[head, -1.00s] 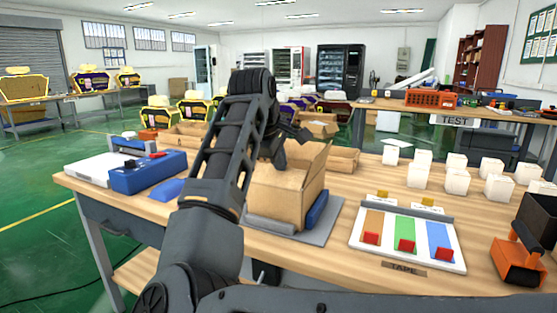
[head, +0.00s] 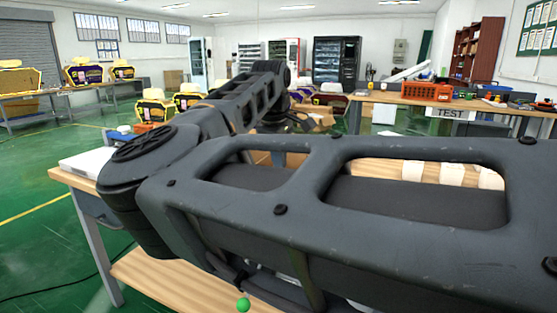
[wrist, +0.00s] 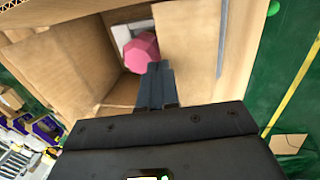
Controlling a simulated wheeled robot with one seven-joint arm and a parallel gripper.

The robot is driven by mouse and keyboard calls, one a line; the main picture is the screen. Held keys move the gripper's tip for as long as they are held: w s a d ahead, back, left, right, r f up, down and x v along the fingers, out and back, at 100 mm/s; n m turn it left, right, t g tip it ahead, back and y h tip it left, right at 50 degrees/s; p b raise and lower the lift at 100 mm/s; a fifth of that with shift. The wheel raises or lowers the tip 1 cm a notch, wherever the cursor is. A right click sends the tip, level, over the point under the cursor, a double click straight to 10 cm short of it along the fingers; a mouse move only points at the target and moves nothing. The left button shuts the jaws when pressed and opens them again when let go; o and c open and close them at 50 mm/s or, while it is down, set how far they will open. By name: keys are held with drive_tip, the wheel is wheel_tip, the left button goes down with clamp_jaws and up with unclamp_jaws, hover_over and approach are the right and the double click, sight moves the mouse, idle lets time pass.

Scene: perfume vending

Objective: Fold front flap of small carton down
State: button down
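The small cardboard carton (wrist: 122,92) is open in the wrist view, with a pink faceted object (wrist: 141,53) and a white piece inside. One broad flap (wrist: 62,65) spreads out on the left of the opening, and another cardboard panel (wrist: 190,45) stands on the right. I cannot tell which is the front flap. My gripper (wrist: 155,70) has its fingers close together, with nothing seen between them. They reach over the carton's opening beside the right panel; contact is unclear. In the head view my arm hides almost all of the carton.
The wooden workbench (head: 75,178) lies under my arm. White boxes (head: 452,173) stand on its right side. A second bench with an orange crate (head: 427,91) is behind. Green floor (head: 40,170) is open at the left.

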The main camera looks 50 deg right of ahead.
drive_tip(key=shift+f, duration=0.1)
idle(0.6)
drive_tip(key=shift+s+a+r, duration=0.25)
drive_tip(key=shift+a+r, duration=0.05)
drive_tip(key=shift+a, duration=0.35)
drive_tip(key=w+d+p+v, duration=0.1)
drive_tip(key=d+p+v, duration=0.1)
drive_tip(key=v, duration=1.1)
drive_tip(key=shift+d+r, duration=0.45)
drive_tip(key=shift+r, duration=0.2)
